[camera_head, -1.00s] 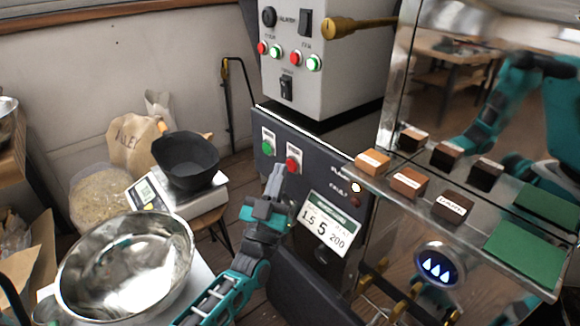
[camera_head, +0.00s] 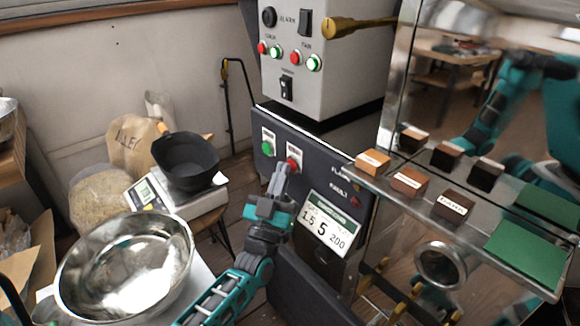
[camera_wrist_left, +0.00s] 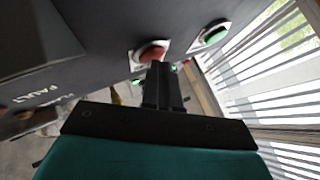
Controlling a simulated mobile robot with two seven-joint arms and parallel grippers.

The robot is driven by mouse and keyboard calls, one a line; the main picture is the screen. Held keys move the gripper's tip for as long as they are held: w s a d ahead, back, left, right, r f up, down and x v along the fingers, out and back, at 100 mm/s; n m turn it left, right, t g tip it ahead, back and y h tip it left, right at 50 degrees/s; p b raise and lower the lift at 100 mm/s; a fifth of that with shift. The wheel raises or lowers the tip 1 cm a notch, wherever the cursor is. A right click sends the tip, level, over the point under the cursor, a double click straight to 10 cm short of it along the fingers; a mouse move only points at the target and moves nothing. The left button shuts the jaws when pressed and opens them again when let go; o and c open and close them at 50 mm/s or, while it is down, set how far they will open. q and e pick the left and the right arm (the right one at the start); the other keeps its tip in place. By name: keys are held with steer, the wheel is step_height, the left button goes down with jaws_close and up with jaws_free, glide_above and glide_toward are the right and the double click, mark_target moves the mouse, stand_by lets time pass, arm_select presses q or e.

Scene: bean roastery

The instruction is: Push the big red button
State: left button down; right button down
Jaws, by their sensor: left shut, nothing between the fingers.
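The big red button (camera_head: 294,153) is on the dark front panel of the machine, right of a green button (camera_head: 267,149). My left gripper (camera_head: 282,168) is shut and empty, its fingertips at the lower left of the red button and covering part of it. In the left wrist view the red button (camera_wrist_left: 151,52) sits just beyond the shut fingertips (camera_wrist_left: 158,68), which overlap its lower edge. I cannot tell whether they touch it or whether it is pressed in. My right gripper is not in view.
A grey control box (camera_head: 325,75) with smaller red and green buttons stands above. A sign (camera_head: 328,222) hangs below right of the red button. A shelf (camera_head: 470,225) with small labelled blocks juts out at right. A steel bowl (camera_head: 75,265) and a scale with a black pan (camera_head: 188,160) are at left.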

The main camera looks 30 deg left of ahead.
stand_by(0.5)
arm_select(q)
steer(key=shift+s+a+p, duration=0.25)
steer(key=shift+s+p, duration=0.2)
steer(key=shift+s, duration=0.25)
steer(key=shift+s, duration=0.1)
steer(key=s, duration=0.1)
steer(key=s+a+p, duration=0.1)
steer(key=s, duration=0.1)
steer(key=s+a+p, duration=0.1)
steer(key=shift+s, duration=0.2)
stand_by(0.6)
